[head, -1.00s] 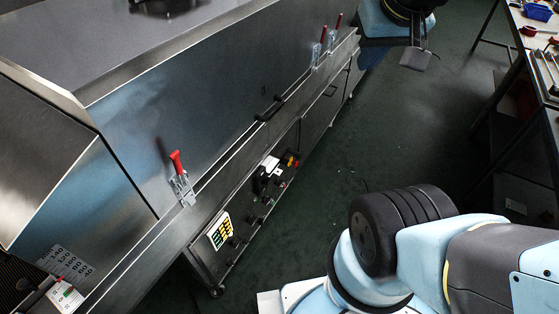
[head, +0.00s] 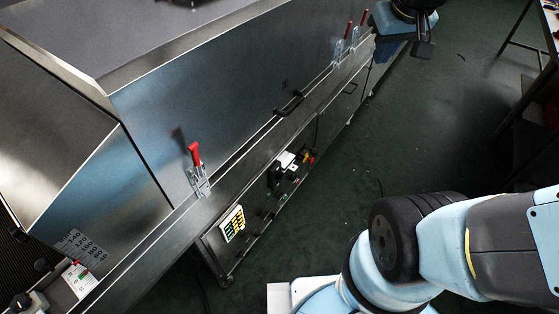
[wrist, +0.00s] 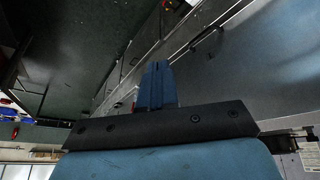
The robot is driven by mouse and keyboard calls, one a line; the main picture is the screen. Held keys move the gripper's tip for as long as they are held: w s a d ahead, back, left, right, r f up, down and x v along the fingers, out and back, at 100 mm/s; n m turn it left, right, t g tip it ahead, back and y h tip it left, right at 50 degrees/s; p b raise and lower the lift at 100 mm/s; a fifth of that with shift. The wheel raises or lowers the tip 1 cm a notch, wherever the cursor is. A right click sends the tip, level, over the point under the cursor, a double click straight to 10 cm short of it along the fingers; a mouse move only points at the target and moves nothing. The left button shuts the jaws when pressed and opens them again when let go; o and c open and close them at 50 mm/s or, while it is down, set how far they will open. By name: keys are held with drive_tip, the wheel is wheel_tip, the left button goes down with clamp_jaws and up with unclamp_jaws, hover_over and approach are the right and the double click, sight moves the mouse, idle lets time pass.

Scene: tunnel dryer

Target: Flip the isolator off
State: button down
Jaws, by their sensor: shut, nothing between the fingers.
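A small red and yellow switch (head: 308,159), which looks like the isolator, is on the dryer's lower front, at the far end of a control panel. It is too small to tell its position. A white unit (head: 285,160) is beside it, with dark knobs below. In the wrist view, my gripper (wrist: 157,84) shows as blue fingers together, shut and empty, in front of a dark bar. The fingers point along the dryer front and touch nothing that I can see. I cannot make out the isolator clearly in the wrist view.
The steel dryer (head: 235,110) fills the left, with a red-handled clamp (head: 196,160), a black door handle (head: 289,104) and a yellow-green keypad (head: 232,223). A box with a black knob (head: 20,301) is at lower left. The green floor (head: 350,160) beside the dryer is clear.

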drive_tip(key=w+a+f+n, duration=0.2)
drive_tip(key=w+a+f, duration=0.1)
drive_tip(key=w+f, duration=0.6)
drive_tip(key=n+g+y, duration=0.3)
drive_tip(key=n, duration=0.4)
hover_over(280, 178)
drive_tip(key=s+d, duration=0.2)
drive_tip(key=d, duration=0.1)
wheel_tip(280, 178, down, 40)
drive_tip(key=shift+x, duration=5)
drive_tip(key=shift+s+d, duration=0.15)
